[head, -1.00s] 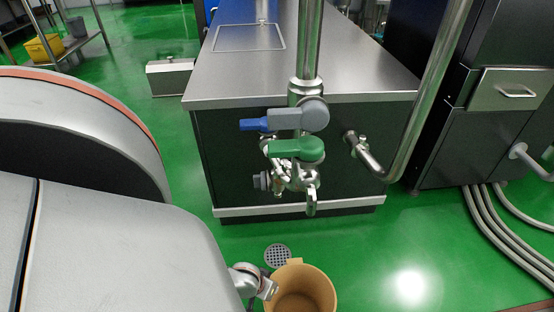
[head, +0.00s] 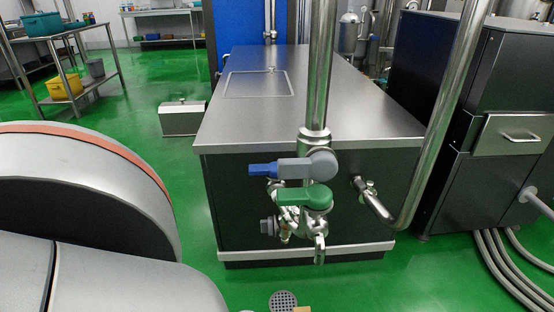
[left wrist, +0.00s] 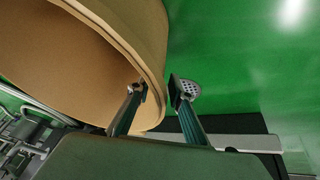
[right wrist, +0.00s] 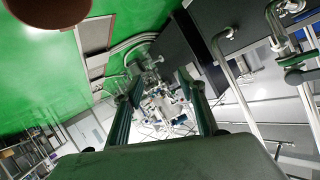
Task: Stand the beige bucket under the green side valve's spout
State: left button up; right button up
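The beige bucket (left wrist: 60,50) fills the upper left of the left wrist view. In the head view only a small beige tab (head: 302,309) shows at the bottom edge. My left gripper (left wrist: 159,92) has one finger over the bucket's inside and one outside its wall. A strip of green floor shows between the rim and the outer finger, so it looks open around the rim. The green side valve (head: 305,197) is on the steel pipe, with its spout (head: 320,248) pointing down. My right gripper (right wrist: 160,85) is open and empty, outside the head view.
A blue-handled valve (head: 290,168) sits above the green one. A steel-topped dark cabinet (head: 300,120) stands behind. A bent steel pipe (head: 440,120) and hoses (head: 505,265) are at right.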

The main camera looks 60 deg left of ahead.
pick_arm(q)
jog(key=r+p, duration=0.1)
jog(key=r, duration=0.3)
jog(key=r+p, duration=0.1)
jog(key=r, duration=0.1)
jog(key=shift+s+d+p, duration=0.3)
jog(key=shift+s+p, duration=0.05)
jog(key=s+r, duration=0.1)
jog(key=s+r+p, duration=0.1)
jog(key=r, duration=0.1)
jog(key=s+r+p, duration=0.1)
jog(key=shift+s+d+r, duration=0.2)
jog(key=shift+s+d, duration=0.05)
jog(key=shift+d, duration=0.05)
pick_arm(e)
jog(key=d+f+n+g+h, duration=0.1)
jog(key=d+n, duration=0.2)
jog(key=d, duration=0.3)
jog(key=shift+f+n, duration=0.15)
jog(key=shift+n, duration=0.15)
